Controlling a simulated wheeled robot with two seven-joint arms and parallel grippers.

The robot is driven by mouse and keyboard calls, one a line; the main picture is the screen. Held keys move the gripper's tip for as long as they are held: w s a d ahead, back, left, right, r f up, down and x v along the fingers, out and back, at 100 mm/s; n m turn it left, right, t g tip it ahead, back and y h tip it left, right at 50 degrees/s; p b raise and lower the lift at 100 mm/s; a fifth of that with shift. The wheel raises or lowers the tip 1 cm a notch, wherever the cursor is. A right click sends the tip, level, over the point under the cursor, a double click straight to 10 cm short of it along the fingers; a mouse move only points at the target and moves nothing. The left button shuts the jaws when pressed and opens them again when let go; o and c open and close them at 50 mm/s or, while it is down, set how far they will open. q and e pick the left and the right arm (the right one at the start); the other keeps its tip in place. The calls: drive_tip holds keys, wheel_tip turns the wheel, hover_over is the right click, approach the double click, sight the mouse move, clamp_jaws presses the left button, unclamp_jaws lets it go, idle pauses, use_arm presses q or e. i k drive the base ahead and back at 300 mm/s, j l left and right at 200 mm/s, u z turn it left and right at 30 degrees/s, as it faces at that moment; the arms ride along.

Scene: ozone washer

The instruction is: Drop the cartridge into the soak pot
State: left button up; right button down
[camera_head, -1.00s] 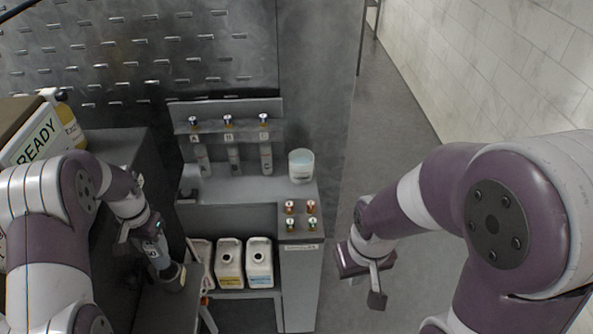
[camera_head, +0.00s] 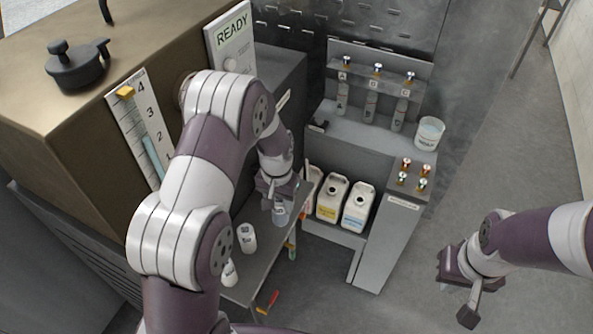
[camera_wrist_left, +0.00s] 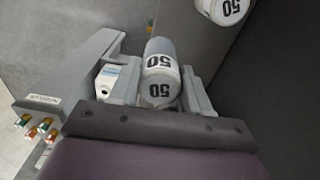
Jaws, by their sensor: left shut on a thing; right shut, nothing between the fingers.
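The cartridge is a cylinder marked 50. It stands between the fingers of my left gripper (camera_head: 277,198), and its pale lower part (camera_head: 281,214) shows below the gripper in the head view. In the left wrist view my left gripper (camera_wrist_left: 161,82) is shut on the cartridge (camera_wrist_left: 159,66). The soak pot appears to be the open whitish pot (camera_head: 429,136) on the grey stand, to the right of and apart from my left gripper. My right gripper (camera_head: 462,302) is shut and empty at the lower right, over the floor.
Two more white cylinders (camera_head: 247,238) (camera_head: 230,272) stand on the grey bench beside my left arm. The grey stand carries three bottles (camera_head: 371,103) and several small coloured-top fittings (camera_head: 412,174). White jugs (camera_head: 357,207) sit below. A brown machine with a READY panel (camera_head: 233,43) fills the left.

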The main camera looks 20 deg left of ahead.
sight(424, 143)
drive_tip(key=i+l, duration=0.1)
drive_tip(key=l, duration=0.3)
drive_tip(key=i+l+z, duration=0.15)
drive_tip(key=l, duration=0.25)
drive_tip(key=i+l, duration=0.15)
drive_tip(key=l, duration=0.25)
drive_tip(key=i+l+z, duration=0.1)
drive_tip(key=l, duration=0.3)
drive_tip(key=i+j+z, duration=0.1)
drive_tip(key=i+z, duration=0.15)
drive_tip(key=i, duration=0.9)
